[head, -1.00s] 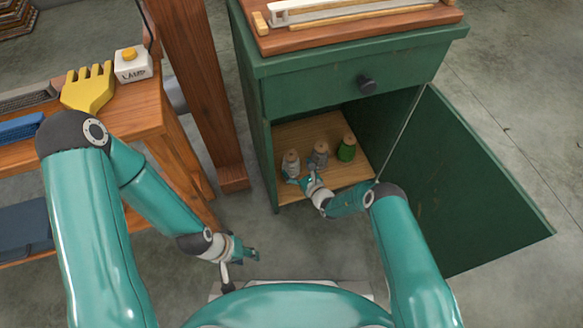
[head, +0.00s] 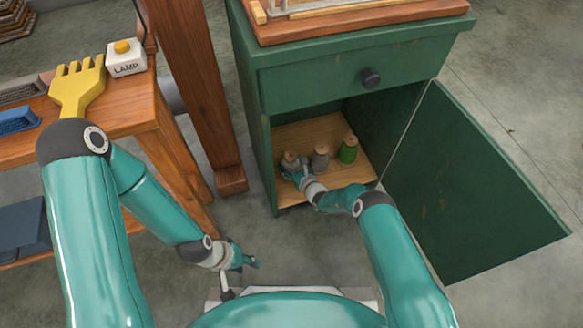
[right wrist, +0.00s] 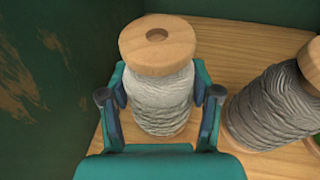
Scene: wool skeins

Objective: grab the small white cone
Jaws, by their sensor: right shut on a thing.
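The small white cone (right wrist: 160,95) is a spool of whitish wool with a wooden top. It stands upright on the cabinet's wooden floor, leftmost of three cones; its top shows in the head view (head: 290,157). My right gripper (head: 297,174) reaches into the cabinet. In the right wrist view its fingers (right wrist: 160,104) are on both sides of the white cone and shut on it. My left gripper (head: 245,261) hangs low, left of my base, away from the cabinet; its jaws are too small to judge.
A grey cone (head: 321,158) stands close to the right of the white one, and a green cone (head: 348,150) beyond it. The green cabinet's left wall (right wrist: 45,80) is near. Its door (head: 480,185) stands open to the right. A wooden post (head: 205,95) is on the left.

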